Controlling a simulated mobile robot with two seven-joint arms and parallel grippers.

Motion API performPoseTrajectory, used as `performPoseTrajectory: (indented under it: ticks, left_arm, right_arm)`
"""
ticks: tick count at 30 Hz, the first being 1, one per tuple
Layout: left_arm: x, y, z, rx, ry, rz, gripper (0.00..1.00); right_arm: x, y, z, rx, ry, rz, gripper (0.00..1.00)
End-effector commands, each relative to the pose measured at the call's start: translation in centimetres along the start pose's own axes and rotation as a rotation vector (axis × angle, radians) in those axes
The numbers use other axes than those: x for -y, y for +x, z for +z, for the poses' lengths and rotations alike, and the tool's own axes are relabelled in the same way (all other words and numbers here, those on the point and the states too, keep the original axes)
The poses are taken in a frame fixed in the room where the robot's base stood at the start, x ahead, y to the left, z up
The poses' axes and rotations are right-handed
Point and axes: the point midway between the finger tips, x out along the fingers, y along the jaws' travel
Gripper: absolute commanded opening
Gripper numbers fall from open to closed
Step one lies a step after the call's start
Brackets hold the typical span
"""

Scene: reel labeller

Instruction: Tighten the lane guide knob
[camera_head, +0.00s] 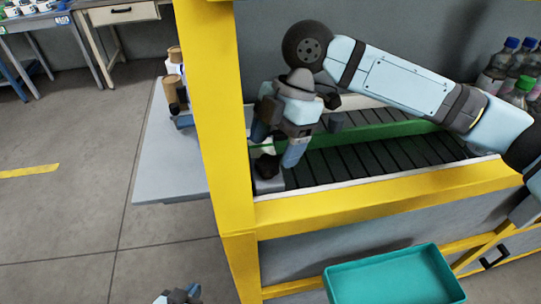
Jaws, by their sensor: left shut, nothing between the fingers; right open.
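The green lane guide (375,133) runs along the roller conveyor behind the yellow frame. My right gripper (276,145) reaches in from the right and is at the guide's left end, pointing down. Its blue-grey fingers are apart, with a small whitish part showing between them. I cannot make out the knob for certain; it may be hidden by the gripper. My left gripper (178,296) is shut and empty at the bottom edge, low in front of the frame and far from the guide. Only its tip shows.
A yellow post (208,120) stands just left of my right gripper, and a yellow rail (390,195) crosses in front. A teal bin (392,282) is below right. Bottles (497,68) stand at the far right. A grey side table (160,160) is left of the post.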

Motion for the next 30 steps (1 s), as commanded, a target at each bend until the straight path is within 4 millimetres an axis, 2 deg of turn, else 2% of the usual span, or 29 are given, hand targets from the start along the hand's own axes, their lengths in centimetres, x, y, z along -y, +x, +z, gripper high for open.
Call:
performPoseTrajectory:
  ticks: [1,6,17,23,24,30]
  left_arm:
    - [0.0,0.1,0.1,0.0,0.001,0.0,0.0]
    - [0.0,0.1,0.2,0.0,0.002,0.001,0.0]
    - [0.0,0.1,0.1,-0.001,0.003,0.001,0.0]
    - [0.0,0.1,0.1,-0.002,0.003,0.001,0.0]
    - [0.0,0.0,0.1,-0.002,0.003,0.001,0.0]
    - [-0.1,-0.7,-0.9,0.0,-0.001,0.001,0.0]
  right_arm:
    - [0.0,0.9,0.0,0.0,0.0,-0.001,0.72]
    - [0.0,2.4,0.0,0.0,0.0,0.0,0.72]
    - [0.0,2.9,0.0,0.0,0.0,0.001,0.72]
    - [0.0,2.8,0.0,0.0,0.0,0.001,0.26]
    - [0.0,2.8,0.0,0.0,0.0,0.001,0.23]
    - [0.1,2.4,-0.2,-0.001,0.042,0.015,0.23]
